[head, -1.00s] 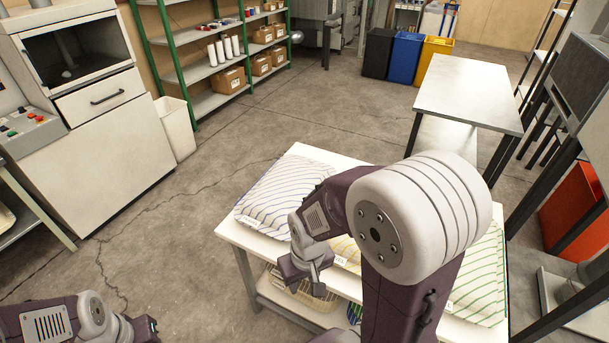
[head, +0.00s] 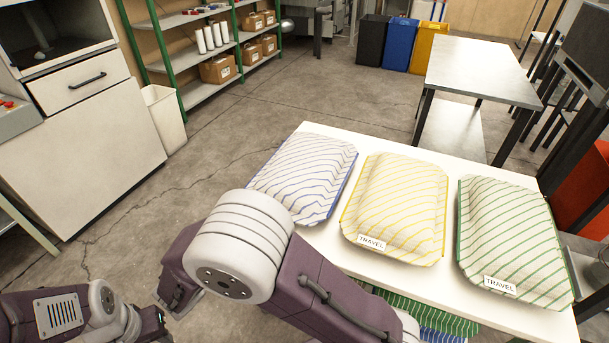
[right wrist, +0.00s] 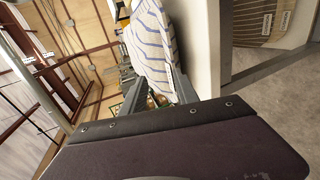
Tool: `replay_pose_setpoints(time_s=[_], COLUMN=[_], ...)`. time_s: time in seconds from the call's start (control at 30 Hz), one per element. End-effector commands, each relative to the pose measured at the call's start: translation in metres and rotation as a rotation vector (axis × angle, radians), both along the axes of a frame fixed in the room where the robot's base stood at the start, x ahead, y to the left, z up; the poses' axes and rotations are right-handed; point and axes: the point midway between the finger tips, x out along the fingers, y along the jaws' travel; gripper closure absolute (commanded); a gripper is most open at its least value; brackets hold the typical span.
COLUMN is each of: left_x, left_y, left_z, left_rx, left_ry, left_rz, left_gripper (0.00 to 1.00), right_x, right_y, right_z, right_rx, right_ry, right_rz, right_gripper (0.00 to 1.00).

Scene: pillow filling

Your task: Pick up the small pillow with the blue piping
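A pillow with blue stripes and blue piping (head: 308,172) lies flat at the left end of the white table in the head view. It also shows at the top of the right wrist view (right wrist: 150,45). My right arm crosses in front of the table, and its gripper is hidden in the head view. I cannot tell the distance.
On the white table (head: 400,274) lie a yellow-piped pillow (head: 398,205) and a green-piped pillow (head: 510,235), both labelled TRAVEL. More striped pillows, green (head: 425,312) and blue, lie below the tabletop. A grey table (head: 485,70) stands behind. Floor left of the table is clear.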

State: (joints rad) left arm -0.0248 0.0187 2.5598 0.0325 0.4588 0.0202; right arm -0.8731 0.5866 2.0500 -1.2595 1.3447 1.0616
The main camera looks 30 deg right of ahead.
Motion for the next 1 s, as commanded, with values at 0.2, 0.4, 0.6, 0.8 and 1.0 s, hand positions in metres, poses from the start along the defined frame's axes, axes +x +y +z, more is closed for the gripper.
replay_pose_setpoints(time_s=[0.2, 0.4, 0.6, 0.8, 1.0], left_x=[0.0, 0.0, 0.0, 0.0, 0.0], left_y=[0.0, 0.0, 0.0, 0.0, 0.0], left_z=[-0.021, -0.034, -0.051, -0.059, -0.06], left_rx=[0.0, 0.0, 0.0, 0.0, 0.0], left_ry=[0.001, 0.001, 0.001, 0.001, 0.001], left_rz=[0.0, 0.0, 0.0, 0.0, 0.0], left_gripper=[0.64, 0.64, 0.64, 0.64, 0.64], right_x=[0.015, 0.029, 0.046, 0.057, 0.06], right_y=[-0.02, -0.037, -0.057, -0.069, -0.072], right_z=[-0.027, -0.046, -0.056, -0.06, -0.059], right_rx=[-0.001, -0.001, 0.001, 0.002, 0.001], right_ry=[0.003, 0.004, 0.002, 0.003, 0.004], right_rz=[-0.004, -0.004, -0.005, -0.003, -0.003], right_gripper=[0.64, 0.64, 0.64, 0.64, 0.64])
